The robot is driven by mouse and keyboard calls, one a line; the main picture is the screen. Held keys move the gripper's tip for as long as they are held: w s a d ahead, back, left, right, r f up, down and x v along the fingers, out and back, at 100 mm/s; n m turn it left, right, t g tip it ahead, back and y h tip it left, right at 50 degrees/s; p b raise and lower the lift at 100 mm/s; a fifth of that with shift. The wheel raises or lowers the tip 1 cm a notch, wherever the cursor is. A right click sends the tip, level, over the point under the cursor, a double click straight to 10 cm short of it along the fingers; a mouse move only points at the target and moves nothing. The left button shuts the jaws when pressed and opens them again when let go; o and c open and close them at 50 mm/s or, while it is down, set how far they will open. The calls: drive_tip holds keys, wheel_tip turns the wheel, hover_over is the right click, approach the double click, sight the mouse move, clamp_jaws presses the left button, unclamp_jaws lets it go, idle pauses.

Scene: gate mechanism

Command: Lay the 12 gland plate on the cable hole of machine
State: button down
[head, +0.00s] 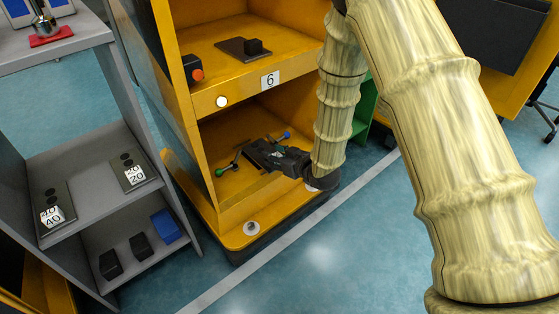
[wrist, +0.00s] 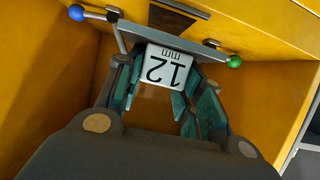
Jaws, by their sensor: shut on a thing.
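The 12 gland plate shows in the wrist view by its white block marked "12 mm" (wrist: 168,68), upside down there, with a grey plate edge beyond it. My gripper (wrist: 155,100) is shut on this block, its teal fingers on both sides. In the head view my gripper (head: 268,157) reaches into the lower bay of the yellow machine (head: 238,203) marked 6 and mostly hides the plate. A dark slot (wrist: 172,17) lies just beyond the plate in the wrist view; I cannot tell whether it is the cable hole. Contact between plate and machine is unclear.
A lever with a blue ball (wrist: 76,12) and one with a green ball (wrist: 235,61) flank the plate. Yellow bay walls surround my gripper. A grey shelf (head: 90,185) at left holds plates marked 40 (head: 52,216) and 20 (head: 134,174), with dark and blue blocks below.

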drive_tip(key=shift+w+a+b, duration=0.55)
drive_tip(key=shift+w+a, duration=0.4)
drive_tip(key=shift+w, duration=0.3)
drive_tip(key=shift+w+a+b, duration=0.5)
drive_tip(key=shift+w+a, duration=0.4)
drive_tip(key=shift+w, duration=0.35)
wheel_tip(320, 180, down, 3)
drive_tip(key=b, duration=0.3)
drive_tip(key=shift+f, duration=0.6)
drive_tip(key=shift+f, duration=0.15)
drive_tip(key=c, duration=0.9)
unclamp_jaws()
drive_tip(key=shift+o, duration=0.2)
drive_tip(key=shift+f, duration=0.1)
drive_tip(key=v, duration=1.2)
